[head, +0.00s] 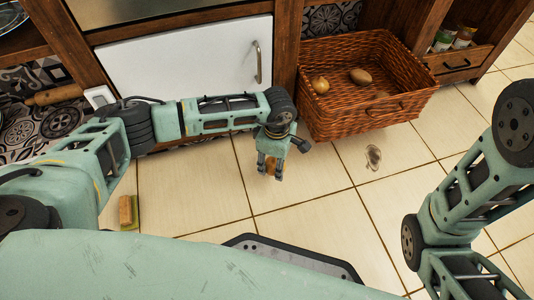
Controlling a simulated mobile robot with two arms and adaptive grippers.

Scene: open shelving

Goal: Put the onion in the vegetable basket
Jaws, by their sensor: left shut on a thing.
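The vegetable basket (335,118) is a brown wicker one at the upper right of the centre, beside the wooden cabinet. Inside it lie a round onion-like vegetable (320,85) at the left and a potato-like one (361,76), with another partly hidden behind the front rim. My left gripper (271,173) points down over the floor tiles, left of and nearer than the basket. It is shut on a small orange-brown thing, which looks like the onion (270,166); the fingers hide most of it. My right arm shows at the right, but its gripper is out of the picture.
A white cabinet door (188,62) stands behind my left arm. A brush or sponge (128,212) lies on the floor at the left. A small greyish item or stain (373,157) is on the tiles before the basket. Cans (463,37) stand on a shelf at the right.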

